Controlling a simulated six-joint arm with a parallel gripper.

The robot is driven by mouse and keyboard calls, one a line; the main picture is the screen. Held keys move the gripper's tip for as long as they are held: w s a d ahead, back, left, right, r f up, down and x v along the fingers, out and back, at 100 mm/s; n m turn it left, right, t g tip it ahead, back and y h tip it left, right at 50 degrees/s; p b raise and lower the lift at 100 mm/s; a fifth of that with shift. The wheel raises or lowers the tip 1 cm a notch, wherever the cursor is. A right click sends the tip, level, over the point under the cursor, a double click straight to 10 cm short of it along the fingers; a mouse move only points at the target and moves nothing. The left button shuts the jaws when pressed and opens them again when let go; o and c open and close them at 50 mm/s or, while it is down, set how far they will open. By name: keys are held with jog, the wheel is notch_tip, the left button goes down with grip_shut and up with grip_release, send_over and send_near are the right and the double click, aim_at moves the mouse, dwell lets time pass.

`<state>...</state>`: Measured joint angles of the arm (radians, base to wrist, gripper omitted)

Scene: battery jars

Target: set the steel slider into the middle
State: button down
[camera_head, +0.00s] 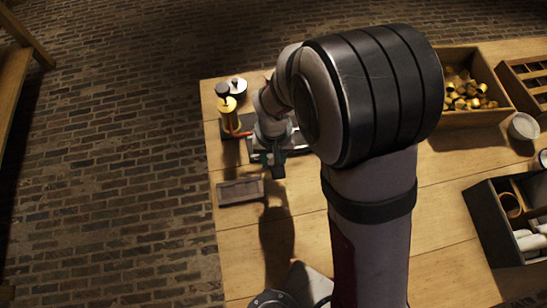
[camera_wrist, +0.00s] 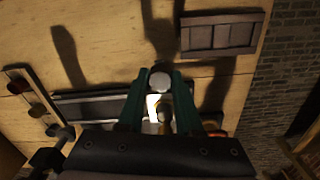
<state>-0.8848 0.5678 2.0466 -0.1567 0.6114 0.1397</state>
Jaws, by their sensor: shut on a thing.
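My gripper (camera_wrist: 158,88) has green fingers, and they are closed around a pale, round-topped steel piece, which looks like the steel slider (camera_wrist: 159,79). In the head view my gripper (camera_head: 273,168) is low over the table, at the front of a dark-based apparatus (camera_head: 296,147). A dark frame with a grey strip (camera_wrist: 98,106) lies left of the fingers in the wrist view. I cannot tell the slider's exact position along it, because the fingers and gripper body hide part of the frame.
A grey sectioned block (camera_head: 240,191) lies in front on the wooden table, also in the wrist view (camera_wrist: 220,36). A brass cylinder (camera_head: 230,113) and dark-topped pieces (camera_head: 237,86) stand behind left. A bin of brass parts (camera_head: 440,105) and a black tray (camera_head: 489,224) are right.

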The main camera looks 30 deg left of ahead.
dwell(0.8)
jog(key=w+d, duration=0.5)
jog(key=shift+w+d, duration=0.3)
jog(key=shift+w, duration=0.1)
jog(key=c, duration=0.6)
grip_release()
notch_tip(320, 180, up, 16)
jog(key=shift+s+f, duration=0.1)
